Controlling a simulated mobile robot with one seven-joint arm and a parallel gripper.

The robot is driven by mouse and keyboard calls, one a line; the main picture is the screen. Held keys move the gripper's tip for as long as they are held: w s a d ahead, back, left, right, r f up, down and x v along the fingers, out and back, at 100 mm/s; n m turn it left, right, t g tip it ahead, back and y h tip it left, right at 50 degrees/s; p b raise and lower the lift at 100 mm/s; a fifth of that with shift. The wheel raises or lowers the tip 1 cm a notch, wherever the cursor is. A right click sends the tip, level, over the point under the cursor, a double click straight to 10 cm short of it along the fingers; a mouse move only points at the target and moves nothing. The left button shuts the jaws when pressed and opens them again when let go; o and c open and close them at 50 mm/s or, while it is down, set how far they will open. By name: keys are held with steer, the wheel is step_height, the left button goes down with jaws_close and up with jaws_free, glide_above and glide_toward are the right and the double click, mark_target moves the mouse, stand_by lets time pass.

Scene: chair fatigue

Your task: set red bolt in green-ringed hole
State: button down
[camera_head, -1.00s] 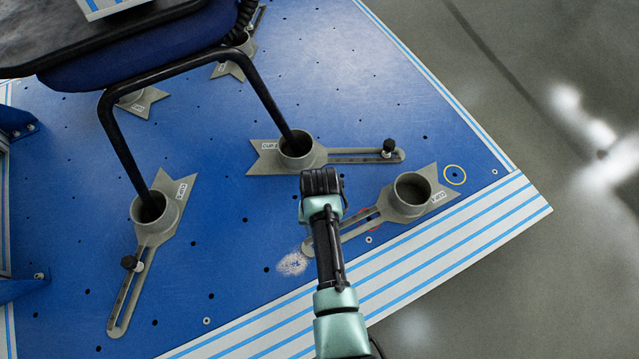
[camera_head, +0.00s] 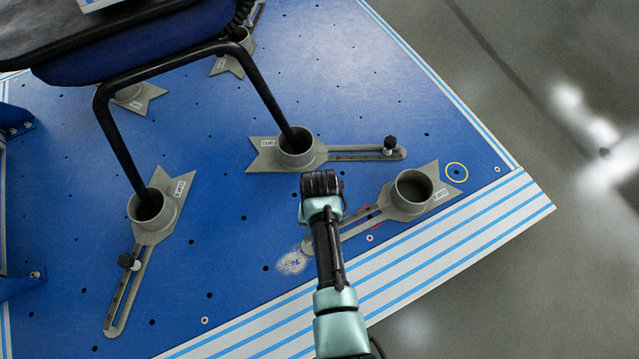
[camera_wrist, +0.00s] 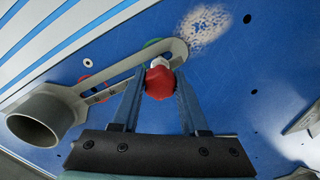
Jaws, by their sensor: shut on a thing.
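In the wrist view, my gripper (camera_wrist: 159,84) is shut on the red bolt (camera_wrist: 160,86), its two blue fingers on either side of the red head. A pale part of the bolt (camera_wrist: 160,62) shows beyond the head, over the end of the slotted arm (camera_wrist: 120,78) of a grey cup fixture. A green ring (camera_wrist: 152,43) shows only as an arc at that arm's edge; its hole is hidden. I cannot tell whether the bolt's tip is in the slot. In the head view, my wrist (camera_head: 321,190) hides the fingers and bolt.
The grey cup (camera_head: 412,190) of this fixture stands empty. Red ring parts (camera_wrist: 85,80) show beside its arm, and a yellow ring (camera_head: 456,172) lies right of it. Another cup fixture (camera_head: 297,150) holds a chair leg, with a black bolt (camera_head: 389,144) in its slot.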

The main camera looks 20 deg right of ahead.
steer(key=shift+f+b, duration=1.05)
steer(key=shift+f, duration=0.45)
steer(key=shift+c, duration=1.7)
jaws_free()
step_height(320, 180, up, 13)
steer(key=p, duration=0.9)
steer(key=shift+w, duration=0.1)
